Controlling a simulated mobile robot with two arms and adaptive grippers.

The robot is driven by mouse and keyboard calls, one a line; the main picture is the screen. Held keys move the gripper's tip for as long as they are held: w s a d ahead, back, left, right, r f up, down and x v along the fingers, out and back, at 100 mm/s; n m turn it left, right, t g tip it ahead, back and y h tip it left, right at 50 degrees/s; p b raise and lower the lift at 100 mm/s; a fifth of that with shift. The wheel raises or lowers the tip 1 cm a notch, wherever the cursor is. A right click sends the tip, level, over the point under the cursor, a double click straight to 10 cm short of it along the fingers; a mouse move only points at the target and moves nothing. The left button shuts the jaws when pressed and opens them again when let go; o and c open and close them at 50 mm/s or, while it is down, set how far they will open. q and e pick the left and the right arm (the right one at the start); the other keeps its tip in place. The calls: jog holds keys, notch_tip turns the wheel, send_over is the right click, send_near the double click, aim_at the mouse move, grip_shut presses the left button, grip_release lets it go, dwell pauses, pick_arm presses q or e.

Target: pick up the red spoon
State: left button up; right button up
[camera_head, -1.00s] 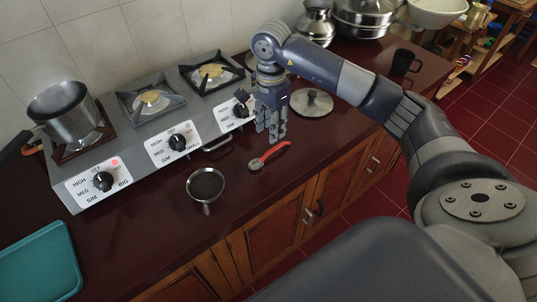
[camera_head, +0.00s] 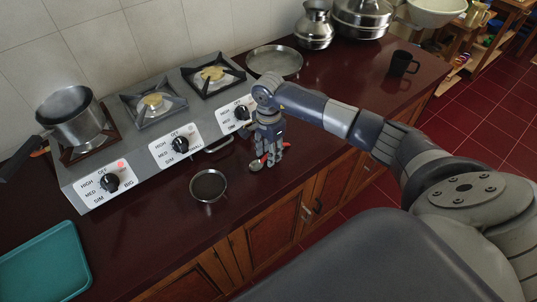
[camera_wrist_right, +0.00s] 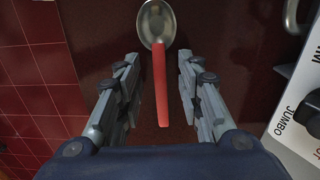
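The red spoon lies flat on the dark red counter. In the right wrist view its red handle (camera_wrist_right: 160,85) runs between my fingers and its metal bowl (camera_wrist_right: 155,22) points away from me. In the head view the spoon's bowl (camera_head: 256,166) shows just left of the fingertips, and most of the handle is hidden behind the gripper. My right gripper (camera_head: 270,160) points down over the spoon. In the right wrist view the gripper (camera_wrist_right: 158,75) is open, with a finger on each side of the handle and a gap on both sides. My left gripper is not in view.
A stove (camera_head: 140,125) with a pot (camera_head: 72,116) stands left of the gripper. A small metal bowl (camera_head: 208,186) sits on the counter (camera_head: 150,235) nearby. A pan (camera_head: 274,61) and a black mug (camera_head: 402,63) stand farther back. The counter's front edge is close.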

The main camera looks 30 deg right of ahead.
jog(key=shift+c, duration=0.3)
grip_shut()
jog(key=shift+r, duration=0.1)
jog(key=shift+r+b, duration=0.45)
jog(key=shift+r, duration=0.1)
jog(key=shift+s+d+r+b, duration=0.1)
jog(key=shift+s+r+b, duration=0.1)
jog(key=shift+r+b, duration=0.25)
jog(key=shift+s+d+r+b, duration=0.1)
jog(key=shift+s+r+b, duration=0.15)
jog(key=shift+r, duration=0.3)
jog(key=s+r+b, duration=0.1)
jog(key=s+b, duration=0.3)
jog(key=s, duration=1.1)
jog(key=shift+d+r+b, duration=0.3)
jog(key=shift+d+r, duration=0.05)
jog(key=shift+d, duration=0.1)
